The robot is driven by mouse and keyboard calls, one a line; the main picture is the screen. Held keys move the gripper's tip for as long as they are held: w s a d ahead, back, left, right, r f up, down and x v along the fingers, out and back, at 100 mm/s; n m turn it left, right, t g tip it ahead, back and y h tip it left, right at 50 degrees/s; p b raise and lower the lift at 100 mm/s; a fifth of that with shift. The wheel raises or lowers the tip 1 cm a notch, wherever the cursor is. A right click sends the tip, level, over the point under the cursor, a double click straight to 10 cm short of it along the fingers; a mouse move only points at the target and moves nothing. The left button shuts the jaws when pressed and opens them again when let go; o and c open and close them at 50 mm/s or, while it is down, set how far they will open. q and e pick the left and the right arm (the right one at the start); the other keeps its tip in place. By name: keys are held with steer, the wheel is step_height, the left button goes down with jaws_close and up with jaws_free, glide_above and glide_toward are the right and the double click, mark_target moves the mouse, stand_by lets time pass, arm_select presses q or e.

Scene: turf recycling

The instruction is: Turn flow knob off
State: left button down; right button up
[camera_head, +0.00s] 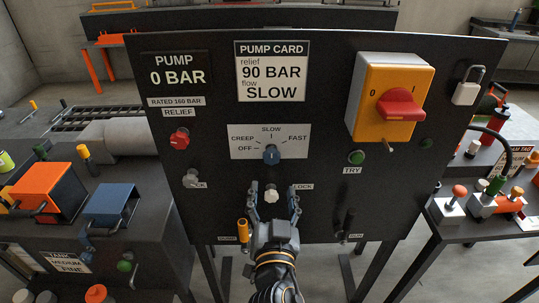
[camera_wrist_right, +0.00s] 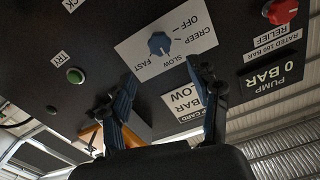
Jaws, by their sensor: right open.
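The blue flow knob (camera_head: 271,155) sits on a white plate (camera_head: 296,142) marked OFF, CREEP, SLOW and FAST, in the middle of the dark panel. Its pointer appears to stand at or near SLOW. In the right wrist view, the knob (camera_wrist_right: 159,44) shows turned over, just beyond the fingertips. My right gripper (camera_head: 273,197) is open and empty below the knob, with its fingers pointing up at the panel. The right gripper also shows in the wrist view (camera_wrist_right: 162,78) with its fingers spread apart. My left gripper is out of view.
A pale lock knob (camera_head: 271,194) shows between my right fingers. A red relief knob (camera_head: 180,138) is at left, and a red switch on a yellow box (camera_head: 365,105) is at upper right. A green TRY button (camera_head: 356,157) is right of the plate.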

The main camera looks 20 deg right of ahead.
mark_target(272, 159)
steer(key=p+x, duration=0.4)
steer(key=x, duration=0.6)
steer(key=shift+r, duration=0.1)
steer(key=shift+w+d, duration=0.2)
steer(key=shift+w, duration=0.4)
steer(key=c, duration=1.2)
